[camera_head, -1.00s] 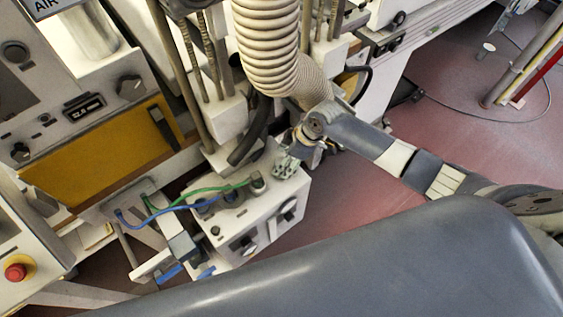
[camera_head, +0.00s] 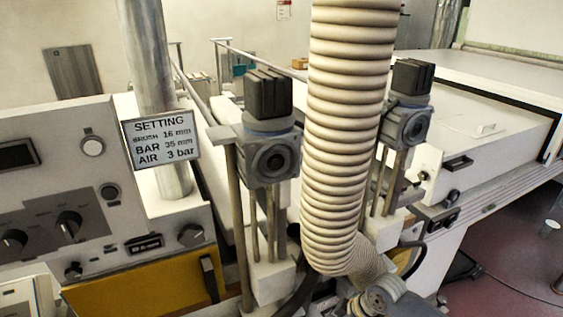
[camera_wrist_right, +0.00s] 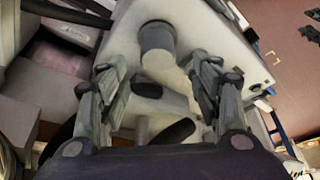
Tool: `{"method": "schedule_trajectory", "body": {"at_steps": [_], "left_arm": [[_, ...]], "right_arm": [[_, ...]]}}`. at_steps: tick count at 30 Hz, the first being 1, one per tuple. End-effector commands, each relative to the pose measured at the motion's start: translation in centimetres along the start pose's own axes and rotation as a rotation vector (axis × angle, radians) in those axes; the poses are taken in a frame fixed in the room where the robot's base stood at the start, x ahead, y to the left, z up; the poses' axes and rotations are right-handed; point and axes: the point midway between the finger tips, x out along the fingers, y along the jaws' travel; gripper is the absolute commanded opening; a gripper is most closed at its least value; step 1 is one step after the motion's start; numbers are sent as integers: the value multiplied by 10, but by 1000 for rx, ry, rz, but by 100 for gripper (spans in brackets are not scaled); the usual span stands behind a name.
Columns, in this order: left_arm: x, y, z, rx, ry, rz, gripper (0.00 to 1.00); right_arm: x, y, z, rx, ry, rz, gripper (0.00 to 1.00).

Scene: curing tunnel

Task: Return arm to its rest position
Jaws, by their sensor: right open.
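My right gripper (camera_wrist_right: 160,85) shows in the right wrist view with its two fingers spread apart and nothing held between them. Beyond the fingers is a white box (camera_wrist_right: 115,38) with a round grey knob (camera_wrist_right: 157,40) and dark levers; I cannot tell whether the fingers touch it. In the head view only a grey piece of my right arm (camera_head: 385,300) shows at the bottom edge, below the hose. The right gripper itself is out of that view. My left arm and gripper are in neither view.
A ribbed beige hose (camera_head: 345,140) hangs just above my right arm. Machine posts with grey-black heads (camera_head: 268,140) stand beside it. A control panel (camera_head: 60,190) and a settings sign (camera_head: 160,140) are at left. Open red floor (camera_head: 510,250) lies at the right.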

Motion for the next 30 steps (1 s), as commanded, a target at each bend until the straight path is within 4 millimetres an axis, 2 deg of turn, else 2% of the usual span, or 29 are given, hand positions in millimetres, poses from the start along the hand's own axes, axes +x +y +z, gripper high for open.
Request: {"method": "schedule_trajectory", "body": {"at_steps": [2,8,11,15,18,30], "left_arm": [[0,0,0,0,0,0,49],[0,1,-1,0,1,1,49],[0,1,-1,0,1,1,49],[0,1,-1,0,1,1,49],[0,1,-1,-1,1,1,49],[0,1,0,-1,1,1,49]], "right_arm": [[5,-16,-3,3,5,-10,59],[11,-85,-15,69,34,-11,59],[4,-113,-14,150,47,17,59],[-14,-142,-1,304,47,77,59],[-30,-154,17,425,32,128,59],[-85,-178,89,773,-63,300,59]]}}
